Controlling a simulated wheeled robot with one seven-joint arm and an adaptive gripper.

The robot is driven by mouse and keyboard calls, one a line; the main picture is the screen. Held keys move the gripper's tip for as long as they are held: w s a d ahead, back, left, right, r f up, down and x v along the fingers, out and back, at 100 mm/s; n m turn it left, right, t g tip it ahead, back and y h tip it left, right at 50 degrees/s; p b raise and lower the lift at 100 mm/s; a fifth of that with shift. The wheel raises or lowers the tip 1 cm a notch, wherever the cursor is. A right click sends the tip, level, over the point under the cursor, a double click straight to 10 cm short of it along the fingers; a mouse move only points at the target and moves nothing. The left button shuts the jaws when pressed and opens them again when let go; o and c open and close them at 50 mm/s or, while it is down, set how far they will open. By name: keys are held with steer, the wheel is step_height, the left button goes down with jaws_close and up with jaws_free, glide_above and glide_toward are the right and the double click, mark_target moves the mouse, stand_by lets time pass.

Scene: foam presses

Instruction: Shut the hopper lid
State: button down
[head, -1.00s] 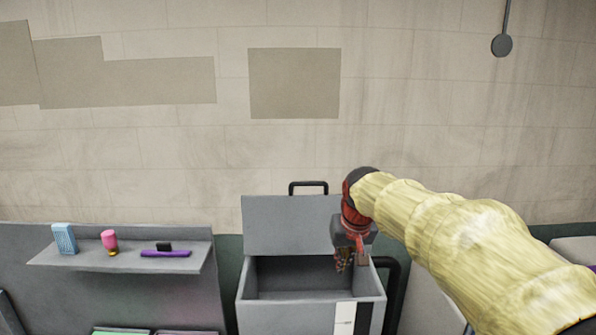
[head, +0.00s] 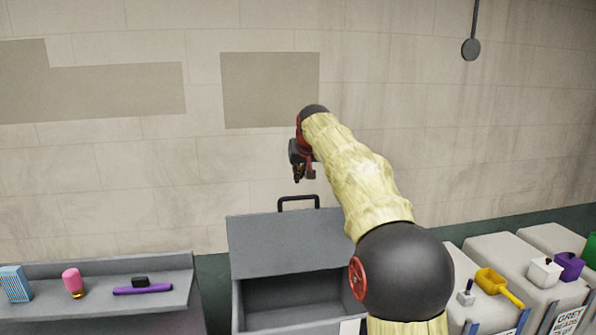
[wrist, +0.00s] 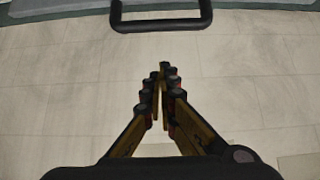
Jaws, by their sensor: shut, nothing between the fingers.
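The hopper is a grey open box (head: 284,301) at the bottom centre of the head view. Its lid (head: 290,243) stands raised at the back, leaning a little, with a black handle (head: 298,199) on its top edge. My gripper (head: 298,178) is shut and empty. In the head view it appears just above the lid's handle. In the wrist view the shut fingers (wrist: 163,70) point toward the handle (wrist: 160,24), with a gap between them, and the wall fills most of that view. Part of the hopper's right side is hidden by my arm.
A grey shelf (head: 97,299) at left holds a blue box (head: 15,284), a pink bottle (head: 72,281) and a purple brush (head: 143,289). At right stand pale bins (head: 535,275) with a yellow scoop (head: 497,287) and small containers.

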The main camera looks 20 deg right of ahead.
steer(key=f+p, duration=0.1)
steer(key=f, duration=0.1)
steer(key=f+p, duration=0.1)
steer(key=f, duration=0.1)
steer(key=shift+a+f, duration=0.2)
steer(key=shift+f, duration=0.05)
stand_by(0.6)
steer(key=shift+f, duration=0.1)
